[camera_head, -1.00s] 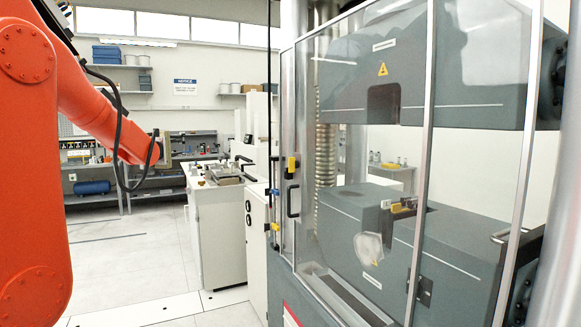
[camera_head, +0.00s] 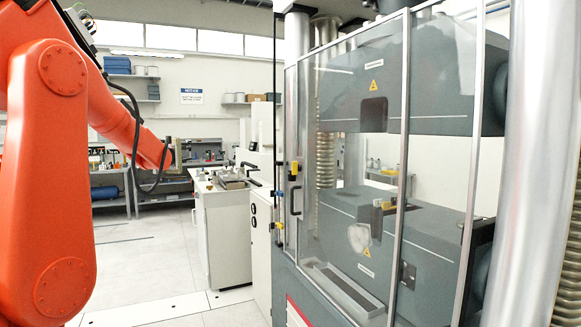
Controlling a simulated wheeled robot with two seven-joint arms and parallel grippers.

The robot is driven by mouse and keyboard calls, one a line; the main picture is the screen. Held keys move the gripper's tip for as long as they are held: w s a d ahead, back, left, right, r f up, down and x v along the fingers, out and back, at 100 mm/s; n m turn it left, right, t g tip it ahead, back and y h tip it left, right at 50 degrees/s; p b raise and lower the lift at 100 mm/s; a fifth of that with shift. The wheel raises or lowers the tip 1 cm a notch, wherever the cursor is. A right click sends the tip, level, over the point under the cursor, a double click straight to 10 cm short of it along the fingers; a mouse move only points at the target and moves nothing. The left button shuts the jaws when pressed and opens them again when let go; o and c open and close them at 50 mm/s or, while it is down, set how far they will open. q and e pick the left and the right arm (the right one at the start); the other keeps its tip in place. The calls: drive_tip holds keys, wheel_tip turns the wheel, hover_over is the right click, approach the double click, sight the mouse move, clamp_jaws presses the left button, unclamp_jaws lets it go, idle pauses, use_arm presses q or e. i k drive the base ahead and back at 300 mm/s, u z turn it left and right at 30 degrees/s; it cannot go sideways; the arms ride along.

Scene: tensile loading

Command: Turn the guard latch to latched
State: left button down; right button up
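The clear guard door (camera_head: 345,200) stands closed-looking in front of the testing machine. At its left edge is a black handle (camera_head: 295,200). A small yellow and black block (camera_head: 294,169), possibly the guard latch, sits above the handle. Its turned position is too small to tell. My orange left arm comes in from the left, and its far end (camera_head: 177,155) is left of the guard, well apart from it. I cannot make out the fingers there. My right gripper is not in view.
A bright metal column (camera_head: 525,190) rises at the right. A white cabinet (camera_head: 224,240) with tools on top stands left of the machine. Shelves and a workbench are at the back left. The floor (camera_head: 150,265) between my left arm and the cabinet is clear.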

sight(296, 167)
drive_tip(key=u, duration=0.8)
drive_tip(key=i, duration=0.55)
drive_tip(key=u, duration=0.85)
drive_tip(key=i, duration=1.95)
drive_tip(key=z, duration=1.25)
drive_tip(key=i, duration=0.85)
drive_tip(key=z, duration=0.9)
